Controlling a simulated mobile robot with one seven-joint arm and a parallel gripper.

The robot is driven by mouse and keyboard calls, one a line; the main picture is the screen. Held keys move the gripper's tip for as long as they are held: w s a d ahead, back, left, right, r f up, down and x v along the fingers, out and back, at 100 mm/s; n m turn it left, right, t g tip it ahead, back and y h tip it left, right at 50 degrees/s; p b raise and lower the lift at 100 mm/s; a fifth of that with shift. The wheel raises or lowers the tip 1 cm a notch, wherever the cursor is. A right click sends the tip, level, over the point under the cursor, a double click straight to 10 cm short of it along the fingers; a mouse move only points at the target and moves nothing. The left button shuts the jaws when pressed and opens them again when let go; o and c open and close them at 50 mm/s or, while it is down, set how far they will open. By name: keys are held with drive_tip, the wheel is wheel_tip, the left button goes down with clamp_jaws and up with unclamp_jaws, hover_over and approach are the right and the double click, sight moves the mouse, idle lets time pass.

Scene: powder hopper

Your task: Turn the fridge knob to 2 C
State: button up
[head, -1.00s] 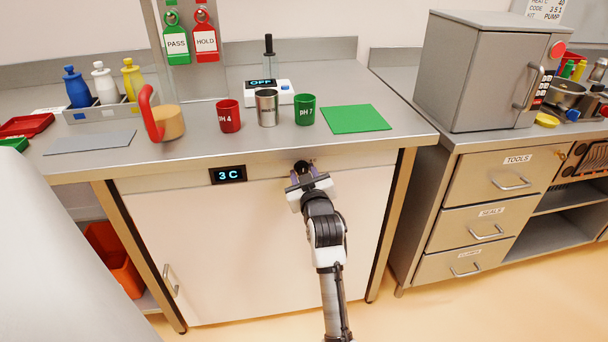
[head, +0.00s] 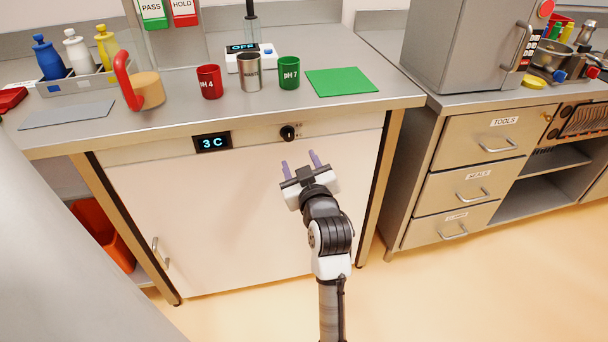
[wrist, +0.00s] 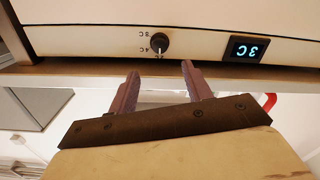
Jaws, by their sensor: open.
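The fridge knob (head: 288,132) is a small black dial on the upper front strip of the white under-counter fridge (head: 240,220). Small printed temperature marks sit around the knob; they are upside down in the wrist view. There the knob (wrist: 160,43) shows with a pale pointer line, but I cannot tell exactly which mark it points to. The fridge display (head: 212,142) reads 3 C. My gripper (head: 300,162) is open and empty, below and in front of the knob, clear of it. In the wrist view my gripper's fingers (wrist: 160,70) straddle the knob's line, apart from it.
The steel counter edge (head: 350,111) runs above the knob. Red, steel and green cups (head: 289,73) and a green mat (head: 340,82) stand on it. A drawer cabinet (head: 475,180) is at the right. The floor before the fridge is clear.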

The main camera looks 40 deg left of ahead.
drive_tip(key=shift+v, duration=1.6)
